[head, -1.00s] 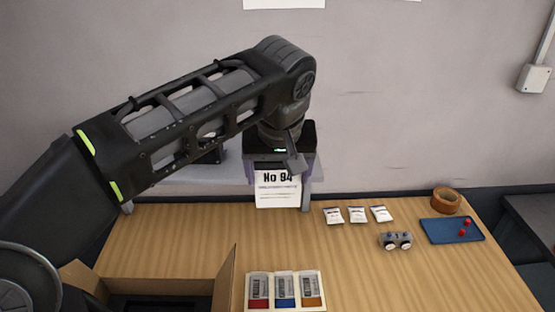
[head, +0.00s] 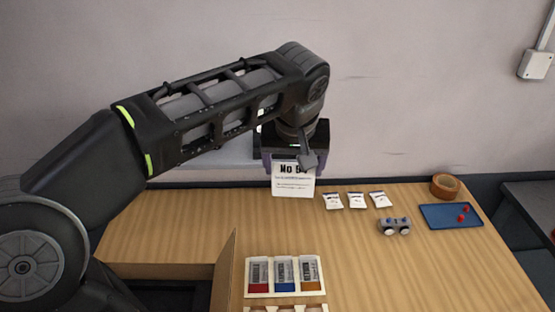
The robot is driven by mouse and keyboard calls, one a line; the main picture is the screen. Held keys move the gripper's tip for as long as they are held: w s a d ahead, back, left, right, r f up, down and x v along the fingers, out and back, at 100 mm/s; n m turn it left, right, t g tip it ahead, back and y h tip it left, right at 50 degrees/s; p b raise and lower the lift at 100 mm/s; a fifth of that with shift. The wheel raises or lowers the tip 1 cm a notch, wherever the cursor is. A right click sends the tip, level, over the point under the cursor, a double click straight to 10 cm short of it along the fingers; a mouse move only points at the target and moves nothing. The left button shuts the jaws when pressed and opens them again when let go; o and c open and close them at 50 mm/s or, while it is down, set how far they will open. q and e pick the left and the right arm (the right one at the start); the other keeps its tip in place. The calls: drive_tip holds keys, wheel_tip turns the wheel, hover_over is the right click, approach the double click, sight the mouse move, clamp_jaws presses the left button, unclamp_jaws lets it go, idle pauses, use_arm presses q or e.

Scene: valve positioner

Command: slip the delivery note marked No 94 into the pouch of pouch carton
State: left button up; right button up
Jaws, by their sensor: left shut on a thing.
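The delivery note marked No 94 (head: 293,182) is a white sheet with dark print. It hangs nearly upright from my left gripper (head: 292,161), which is shut on its top edge above the back of the table. Part of the heading is covered by a gripper part. An open cardboard carton (head: 226,270) stands at the front left, with one flap raised. Its inside looks dark and my arm hides much of it. No pouch can be made out on it, so I cannot tell if it is the pouch carton. My right gripper is not in view.
A tray (head: 285,295) with red, blue and orange labelled packs stands right of the carton. Several small white packets (head: 357,201), a grey two-wheeled part (head: 395,226), a tape roll (head: 445,185) and a blue tray (head: 438,217) lie to the right. The middle is clear.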

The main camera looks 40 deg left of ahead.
use_arm(q)
drive_tip(key=w+d+f+m+h, duration=0.1)
drive_tip(key=w+d+f+m, duration=0.1)
drive_tip(key=f, duration=0.5)
drive_tip(key=w+d+f+m, duration=0.2)
drive_tip(key=w+d+f, duration=0.2)
drive_tip(key=d+f, duration=0.2)
drive_tip(key=w+d+f+m+h+b, duration=0.1)
drive_tip(key=w+d+f, duration=0.3)
drive_tip(key=f, duration=0.6)
drive_tip(key=shift+f+m+t+h, duration=0.3)
drive_tip(key=shift+m+t, duration=0.1)
drive_tip(key=shift+m, duration=0.5)
